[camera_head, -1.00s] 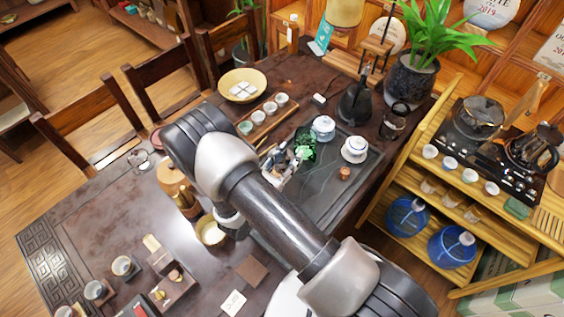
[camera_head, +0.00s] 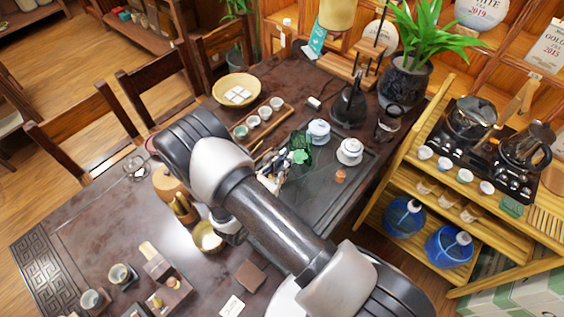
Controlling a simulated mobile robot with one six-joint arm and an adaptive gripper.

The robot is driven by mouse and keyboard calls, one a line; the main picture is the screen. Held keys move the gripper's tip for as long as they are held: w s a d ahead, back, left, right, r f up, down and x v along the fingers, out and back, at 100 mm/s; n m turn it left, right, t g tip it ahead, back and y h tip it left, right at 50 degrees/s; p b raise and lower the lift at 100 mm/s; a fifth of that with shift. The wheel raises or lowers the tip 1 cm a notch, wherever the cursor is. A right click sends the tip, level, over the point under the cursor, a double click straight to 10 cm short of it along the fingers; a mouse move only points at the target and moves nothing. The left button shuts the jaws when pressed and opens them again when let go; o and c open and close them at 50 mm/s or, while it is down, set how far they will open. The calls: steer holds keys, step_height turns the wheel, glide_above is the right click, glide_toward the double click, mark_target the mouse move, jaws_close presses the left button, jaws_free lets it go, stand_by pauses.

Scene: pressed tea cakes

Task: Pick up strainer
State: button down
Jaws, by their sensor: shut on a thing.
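My gripper (camera_head: 281,171) is low over the left part of the dark tea tray (camera_head: 325,195), partly hidden behind my arm. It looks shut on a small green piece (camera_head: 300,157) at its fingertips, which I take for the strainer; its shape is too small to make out. A dark green glass-like vessel (camera_head: 302,140) stands right behind this piece, and I cannot tell whether they touch.
On the tray are a white lidded pot (camera_head: 318,131), a white lidded cup (camera_head: 349,152) and a small orange-brown piece (camera_head: 340,176). A wooden strip with small cups (camera_head: 253,121) lies behind. A golden bowl (camera_head: 208,238) stands left of my arm.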

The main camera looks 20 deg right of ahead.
step_height(320, 180, up, 29)
steer(key=p, duration=1.2)
steer(key=shift+f, duration=0.2)
